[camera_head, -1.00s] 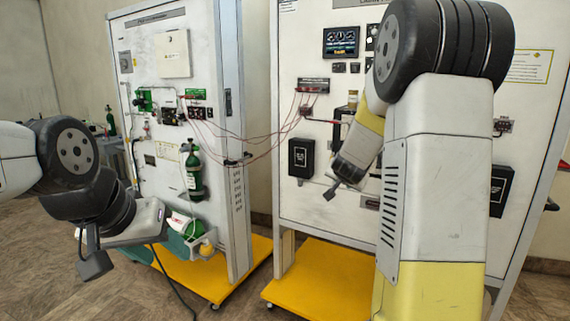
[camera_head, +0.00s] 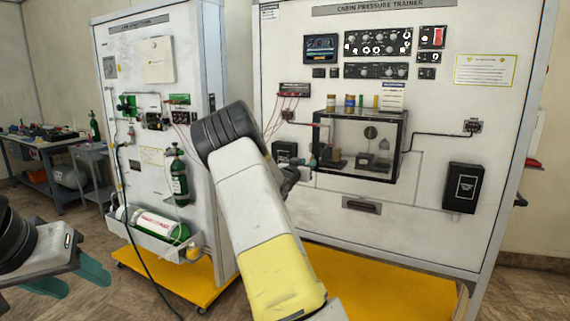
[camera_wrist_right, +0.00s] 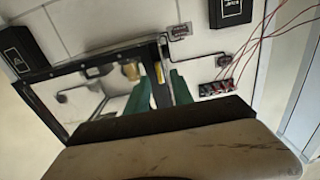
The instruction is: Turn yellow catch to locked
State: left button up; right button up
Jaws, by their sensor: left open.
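The yellow catch cannot be clearly made out in the head view. A small yellow strip (camera_wrist_right: 159,72) shows between my right fingers in the right wrist view; I cannot tell if it is the catch. The clear chamber (camera_head: 358,147) with a dark frame is mounted on the cabin pressure trainer. My right gripper (camera_head: 311,163) is at the chamber's left edge, partly hidden by its wrist. In the right wrist view its teal fingers (camera_wrist_right: 160,92) stand apart by the dark frame; contact is unclear. My left gripper (camera_head: 82,284) is open and empty at lower left, far from the chamber.
Black boxes (camera_head: 462,187) flank the chamber. Thin red wires (camera_head: 277,118) hang left of it. The neighbouring oxygen panel (camera_head: 150,80) carries green cylinders (camera_head: 177,178). A yellow base (camera_head: 385,275) juts out below. A cluttered workbench (camera_head: 45,150) stands far left.

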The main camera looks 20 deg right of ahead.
jog(key=shift+x, duration=1)
grip_shut()
jog(key=shift+s+m, duration=0.1)
jog(key=shift+m, duration=0.3)
jog(key=shift+s+d+f+m, duration=0.1)
jog(key=shift+f+m, duration=0.05)
jog(key=shift+m, duration=2.65)
jog(key=shift+s+f+m, duration=0.1)
jog(key=shift+m, duration=2.7)
jog(key=shift+d+f+m, duration=0.1)
jog(key=shift+f+m, duration=0.05)
jog(key=shift+m, duration=2.65)
